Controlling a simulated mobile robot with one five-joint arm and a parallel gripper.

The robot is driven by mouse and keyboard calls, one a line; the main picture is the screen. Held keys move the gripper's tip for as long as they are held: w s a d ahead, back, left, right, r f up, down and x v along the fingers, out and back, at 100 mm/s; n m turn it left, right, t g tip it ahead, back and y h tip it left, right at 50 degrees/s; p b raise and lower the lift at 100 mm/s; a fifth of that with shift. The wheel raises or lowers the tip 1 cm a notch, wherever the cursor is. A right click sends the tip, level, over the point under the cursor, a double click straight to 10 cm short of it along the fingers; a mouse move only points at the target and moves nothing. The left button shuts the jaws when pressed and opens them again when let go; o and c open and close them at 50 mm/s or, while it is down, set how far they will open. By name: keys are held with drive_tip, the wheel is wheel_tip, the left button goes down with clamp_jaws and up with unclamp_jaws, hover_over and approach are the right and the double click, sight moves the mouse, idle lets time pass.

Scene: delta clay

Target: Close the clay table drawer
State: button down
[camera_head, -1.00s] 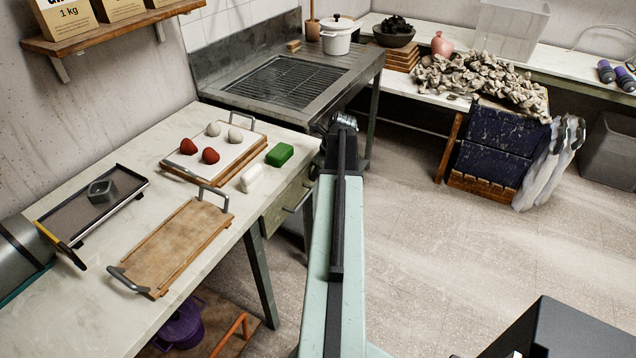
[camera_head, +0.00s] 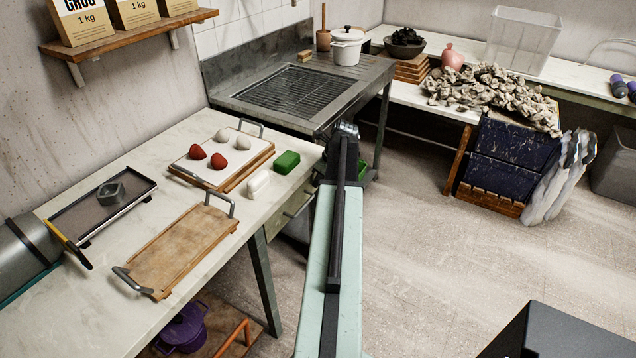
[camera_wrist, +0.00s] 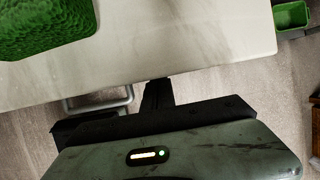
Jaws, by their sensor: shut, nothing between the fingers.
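The clay table (camera_head: 185,255) is pale-topped and stands at the left. Its greenish drawer (camera_head: 284,218) sits under the right-hand edge, with a grey bar handle (camera_head: 298,208), partly hidden by my arm. In the wrist view the handle (camera_wrist: 128,97) sticks out below the table edge, left of my gripper. How far the drawer is open I cannot tell. My gripper (camera_wrist: 158,90) is shut and empty, its dark fingers pointing at the table edge, right of the handle and seemingly apart from it. In the head view my arm hides the fingers.
A green block (camera_head: 287,162) and a white block (camera_head: 258,184) lie near the table's right edge. A board with red and pale lumps (camera_head: 235,183) and a wooden tray (camera_head: 180,250) are beside them. A metal sink unit (camera_head: 350,92) stands behind. The floor at right (camera_head: 440,240) is clear.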

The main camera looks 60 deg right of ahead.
drive_tip(key=s+r+p, duration=0.7)
drive_tip(key=r+p, duration=0.2)
drive_tip(key=shift+s+r, duration=0.2)
drive_tip(key=shift+s, duration=0.05)
drive_tip(key=shift+f, duration=0.1)
